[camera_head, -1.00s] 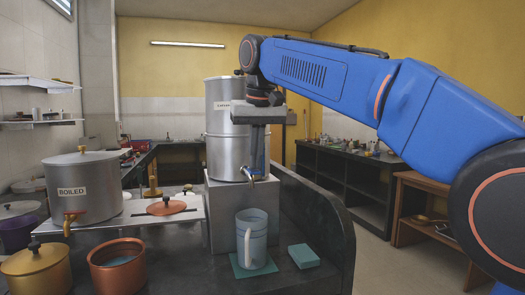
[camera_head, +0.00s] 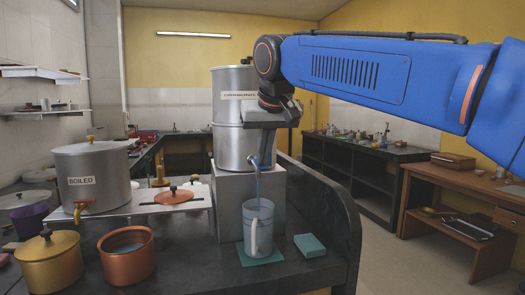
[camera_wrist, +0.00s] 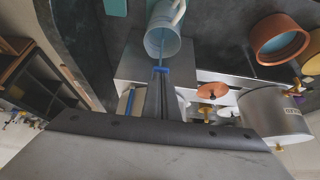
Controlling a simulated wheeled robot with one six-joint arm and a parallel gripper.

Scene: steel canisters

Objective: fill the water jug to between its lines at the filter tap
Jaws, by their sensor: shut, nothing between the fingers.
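The water jug (camera_head: 262,232), pale blue and see-through with a white handle, stands upright on a teal mat (camera_head: 276,256) below the filter tap. It also shows in the wrist view (camera_wrist: 159,43). A thin bluish stream of water (camera_head: 257,188) falls into its open top. The level against its lines is too small to tell. The tall steel filter canister (camera_head: 228,150) stands on a grey block (camera_head: 232,200). My gripper (camera_head: 260,162) points down, shut and empty, at the tap in front of the canister and mostly hides the tap. Its fingertips show in the wrist view (camera_wrist: 160,71).
A steel canister labelled BOILED (camera_head: 95,170) stands on the left. A copper pot (camera_head: 127,262) and a gold lidded pot (camera_head: 50,262) are in front of it. A teal block (camera_head: 309,246) lies right of the jug, near the counter's raised dark edge (camera_head: 335,215).

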